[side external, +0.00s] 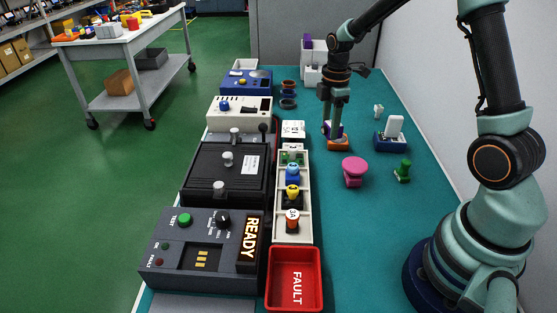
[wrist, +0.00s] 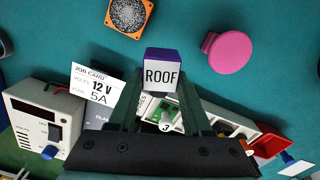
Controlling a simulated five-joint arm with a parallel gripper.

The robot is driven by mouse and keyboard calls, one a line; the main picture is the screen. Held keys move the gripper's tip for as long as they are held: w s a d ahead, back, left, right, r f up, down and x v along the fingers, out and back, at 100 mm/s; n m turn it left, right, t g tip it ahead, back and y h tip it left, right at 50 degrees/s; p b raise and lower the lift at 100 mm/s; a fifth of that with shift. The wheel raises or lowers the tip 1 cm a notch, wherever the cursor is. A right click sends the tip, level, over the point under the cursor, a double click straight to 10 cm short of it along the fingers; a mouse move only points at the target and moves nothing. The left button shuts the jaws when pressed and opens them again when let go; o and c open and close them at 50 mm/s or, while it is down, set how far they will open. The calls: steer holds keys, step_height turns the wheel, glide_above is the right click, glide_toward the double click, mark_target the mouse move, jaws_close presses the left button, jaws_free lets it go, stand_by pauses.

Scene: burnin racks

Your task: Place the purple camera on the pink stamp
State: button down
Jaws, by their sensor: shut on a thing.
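The purple camera (wrist: 162,57), a small block with a white face marked ROOF, is between the fingers of my gripper (wrist: 160,98) in the wrist view. My gripper is shut on it. In the side view my gripper (side external: 335,122) points down beside the orange fan, with the purple camera (side external: 327,129) partly hidden at its tips. The pink stamp (side external: 354,167) stands upright on the teal mat, nearer the side camera than my gripper. Its round pink top (wrist: 229,50) is right of the camera in the wrist view, apart from it.
An orange fan (wrist: 128,14) lies close to the held camera. A green peg-like piece (side external: 403,170) and a blue holder with a white plate (side external: 391,132) stand right of the stamp. A white compartment tray (side external: 278,210) and red FAULT bin (side external: 317,265) lie left. Teal mat around the stamp is clear.

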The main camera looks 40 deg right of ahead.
step_height(320, 180, up, 12)
step_height(320, 180, up, 6)
steer(key=m, duration=0.4)
glide_above(355, 164)
step_height(355, 164, down, 20)
steer(key=shift+r, duration=0.1)
steer(key=shift+c, duration=1.7)
jaws_free()
